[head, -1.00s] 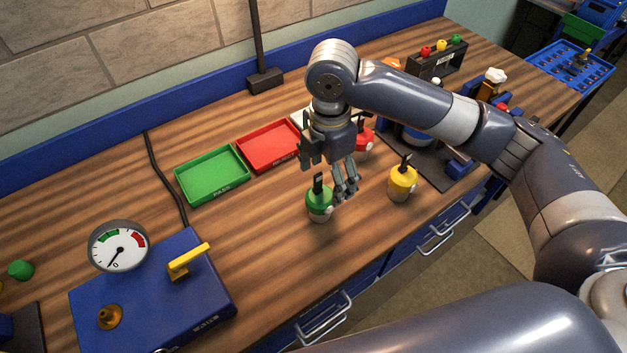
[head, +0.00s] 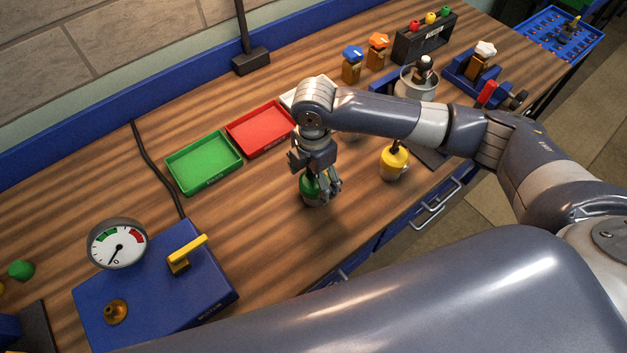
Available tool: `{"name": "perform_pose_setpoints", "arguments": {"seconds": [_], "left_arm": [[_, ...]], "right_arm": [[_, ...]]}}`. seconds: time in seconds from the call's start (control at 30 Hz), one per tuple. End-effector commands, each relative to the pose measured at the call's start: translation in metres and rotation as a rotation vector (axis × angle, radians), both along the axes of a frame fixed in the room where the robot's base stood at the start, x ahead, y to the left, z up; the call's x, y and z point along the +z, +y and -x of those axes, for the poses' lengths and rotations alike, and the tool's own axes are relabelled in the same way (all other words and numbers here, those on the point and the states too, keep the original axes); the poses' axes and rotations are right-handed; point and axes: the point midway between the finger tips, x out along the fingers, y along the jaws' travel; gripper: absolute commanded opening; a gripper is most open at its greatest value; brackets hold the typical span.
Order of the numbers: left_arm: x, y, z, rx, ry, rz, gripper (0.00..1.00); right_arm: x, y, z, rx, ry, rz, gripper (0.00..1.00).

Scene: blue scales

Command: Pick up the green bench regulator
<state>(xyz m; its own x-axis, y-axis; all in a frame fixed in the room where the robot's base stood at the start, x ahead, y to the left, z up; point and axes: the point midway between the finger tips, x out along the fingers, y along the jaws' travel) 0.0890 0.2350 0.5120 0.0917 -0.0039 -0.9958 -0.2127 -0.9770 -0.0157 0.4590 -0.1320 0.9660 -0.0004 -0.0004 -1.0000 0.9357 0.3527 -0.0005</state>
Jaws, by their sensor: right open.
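The green bench regulator (head: 309,188) stands upright on the wooden bench, right of the green tray. It has a green top and a grey lower body. My right gripper (head: 321,187) is open and lowered over it from above, with fingers around its upper part. The fingers hide much of its top, and I cannot tell whether they touch it. My left gripper is not in view.
A yellow regulator (head: 394,163) stands to the right. A green tray (head: 204,184) and a red tray (head: 259,150) lie behind and to the left. A blue gauge box (head: 150,290) with a yellow lever is at the lower left. Bench between box and regulator is clear.

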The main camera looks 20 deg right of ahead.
Motion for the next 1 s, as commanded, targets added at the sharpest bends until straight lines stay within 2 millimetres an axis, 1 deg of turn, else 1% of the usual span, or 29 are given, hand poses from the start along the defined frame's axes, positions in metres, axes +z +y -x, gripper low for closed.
{"name": "perform_pose_setpoints", "arguments": {"seconds": [0.03,0.1,0.17,0.33,0.37,0.4,0.47,0.5,0.6,0.63,0.67,0.87,1.0], "left_arm": [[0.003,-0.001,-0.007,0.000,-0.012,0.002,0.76],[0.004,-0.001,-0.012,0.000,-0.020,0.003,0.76],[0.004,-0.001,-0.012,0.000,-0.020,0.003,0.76],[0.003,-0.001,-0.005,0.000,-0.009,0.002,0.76],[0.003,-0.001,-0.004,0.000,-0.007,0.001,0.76],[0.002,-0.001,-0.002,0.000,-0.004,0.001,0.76],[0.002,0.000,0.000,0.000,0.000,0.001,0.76],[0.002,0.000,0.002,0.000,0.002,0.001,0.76],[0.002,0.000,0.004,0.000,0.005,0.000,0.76],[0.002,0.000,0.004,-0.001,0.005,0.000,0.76],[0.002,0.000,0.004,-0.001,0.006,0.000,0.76],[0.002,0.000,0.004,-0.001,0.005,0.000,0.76],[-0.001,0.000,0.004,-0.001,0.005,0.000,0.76]], "right_arm": [[-0.005,0.000,0.001,0.000,0.003,0.001,0.77],[-0.009,0.000,0.001,0.001,0.001,0.000,0.77],[-0.011,0.000,0.000,0.001,0.000,0.000,0.77],[-0.011,0.000,0.000,0.001,0.000,0.000,0.77],[-0.011,0.000,0.000,0.001,0.000,0.000,0.70],[-0.011,0.000,0.000,0.001,0.000,0.000,0.61],[-0.011,0.000,0.000,0.001,0.000,0.000,0.48],[-0.011,0.000,0.000,0.001,0.000,0.000,0.39],[-0.011,0.000,0.000,0.001,0.000,0.000,0.18],[-0.011,0.000,0.000,0.001,0.000,0.000,0.18],[-0.010,0.000,0.000,0.001,-0.002,-0.001,0.13],[-0.010,0.000,0.000,0.001,-0.002,-0.001,0.13],[-0.006,0.001,-0.001,0.001,-0.002,-0.002,0.13]]}}
